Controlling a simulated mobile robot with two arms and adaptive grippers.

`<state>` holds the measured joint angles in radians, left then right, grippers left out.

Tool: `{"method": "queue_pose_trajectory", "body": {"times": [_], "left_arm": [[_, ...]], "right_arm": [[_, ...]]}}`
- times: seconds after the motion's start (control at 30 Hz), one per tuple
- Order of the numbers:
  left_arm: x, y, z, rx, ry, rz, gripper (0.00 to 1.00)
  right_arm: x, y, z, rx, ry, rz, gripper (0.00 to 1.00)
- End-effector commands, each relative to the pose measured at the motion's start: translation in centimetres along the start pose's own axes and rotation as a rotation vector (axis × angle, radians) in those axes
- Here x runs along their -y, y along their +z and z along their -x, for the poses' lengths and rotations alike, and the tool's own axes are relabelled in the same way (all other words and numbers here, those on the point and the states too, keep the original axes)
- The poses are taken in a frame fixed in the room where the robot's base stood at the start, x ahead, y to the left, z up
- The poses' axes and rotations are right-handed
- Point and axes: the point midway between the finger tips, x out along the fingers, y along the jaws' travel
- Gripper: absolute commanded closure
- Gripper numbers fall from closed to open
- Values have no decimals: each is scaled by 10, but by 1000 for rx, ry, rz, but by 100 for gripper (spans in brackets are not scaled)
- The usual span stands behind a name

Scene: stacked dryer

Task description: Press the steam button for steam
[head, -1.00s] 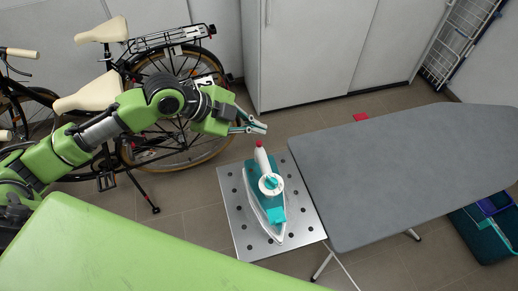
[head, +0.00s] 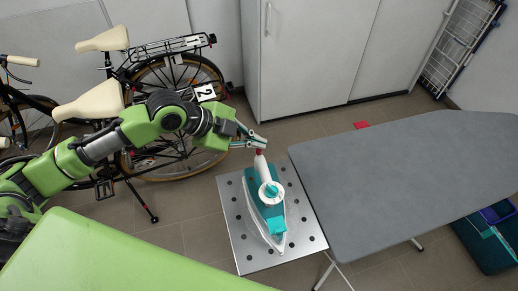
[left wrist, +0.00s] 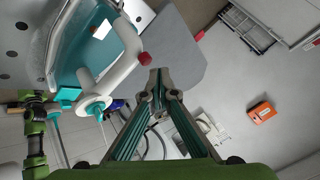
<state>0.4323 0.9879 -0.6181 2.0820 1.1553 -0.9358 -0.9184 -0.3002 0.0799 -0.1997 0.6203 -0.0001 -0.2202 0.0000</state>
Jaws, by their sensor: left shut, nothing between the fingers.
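The iron (head: 266,205) is white and teal and stands on a perforated metal plate (head: 232,217). The red steam button (head: 259,153) is at the far tip of its white handle. In the left wrist view the red button (left wrist: 145,58) shows just left of my fingertips, on the iron's handle (left wrist: 125,60). My left gripper (head: 262,142) has its fingers together and empty, right at the button in the head view. I cannot tell whether they touch it. The left gripper (left wrist: 157,75) also fills the middle of the wrist view. My right gripper is not recognisable in either view.
A grey ironing board (head: 410,175) extends right from the plate. A bicycle (head: 170,70) stands behind my left arm, and white cabinets (head: 310,50) are at the back. An orange box (left wrist: 262,111) lies on the floor. Floor between bicycle and plate is clear.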

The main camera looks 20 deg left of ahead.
Motion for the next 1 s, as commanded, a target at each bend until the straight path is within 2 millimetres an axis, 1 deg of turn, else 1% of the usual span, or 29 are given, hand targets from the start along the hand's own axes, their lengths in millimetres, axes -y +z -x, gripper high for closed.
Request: {"method": "queue_pose_trajectory", "body": {"times": [0.6, 1.0], "left_arm": [[0, 0, 0, 0, 0, 0, 100], [-4, 4, -6, 0, 0, 0, 100]], "right_arm": [[0, 0, 0, 0, 0, 0, 60], [0, 0, -1, 0, 0, 0, 60]]}}
